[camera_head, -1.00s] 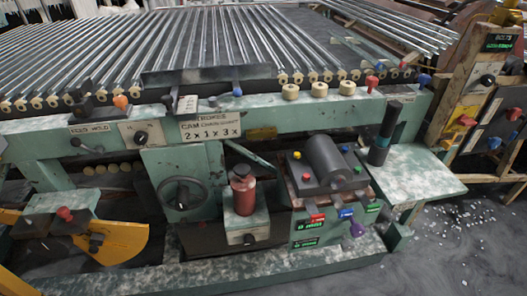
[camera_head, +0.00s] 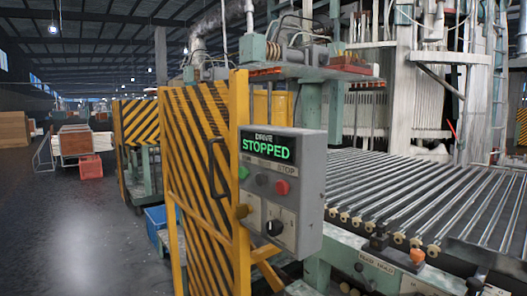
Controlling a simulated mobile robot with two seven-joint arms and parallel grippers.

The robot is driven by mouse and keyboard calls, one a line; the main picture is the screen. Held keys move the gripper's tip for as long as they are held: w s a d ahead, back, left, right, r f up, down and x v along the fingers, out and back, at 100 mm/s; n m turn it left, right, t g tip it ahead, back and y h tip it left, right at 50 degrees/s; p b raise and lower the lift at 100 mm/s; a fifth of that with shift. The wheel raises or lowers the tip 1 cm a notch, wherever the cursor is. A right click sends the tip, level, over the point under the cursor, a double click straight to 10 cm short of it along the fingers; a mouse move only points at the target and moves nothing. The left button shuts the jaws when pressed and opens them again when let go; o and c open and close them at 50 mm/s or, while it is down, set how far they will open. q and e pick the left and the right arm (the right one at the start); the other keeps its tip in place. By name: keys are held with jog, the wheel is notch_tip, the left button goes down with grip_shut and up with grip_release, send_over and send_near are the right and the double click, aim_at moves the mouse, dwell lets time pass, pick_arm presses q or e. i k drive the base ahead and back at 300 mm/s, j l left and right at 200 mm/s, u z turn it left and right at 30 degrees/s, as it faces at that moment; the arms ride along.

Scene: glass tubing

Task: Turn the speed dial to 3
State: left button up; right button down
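A grey control box (camera_head: 302,200) is mounted beside a yellow-framed striped panel. Its screen (camera_head: 267,147) reads "DRIVE STOPPED" in green. Low on the box is a black rotary dial (camera_head: 274,227) on a pale plate; its marks are too small to read, so I cannot tell its setting. Above it are a green button (camera_head: 243,173), a dark button (camera_head: 262,179) and a red button (camera_head: 282,187). A brass-coloured knob (camera_head: 242,211) sits at the box's left edge. Neither gripper is in view.
A yellow and black striped guard panel (camera_head: 190,150) with a handle stands left of the box. A roller bed of glass tubes (camera_head: 420,190) runs to the right, with a "HEAD HOLD" label (camera_head: 377,262) on its frame. Open floor (camera_head: 90,240) lies at left.

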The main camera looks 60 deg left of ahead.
aim_at(274, 228)
jog(key=u, duration=1.9)
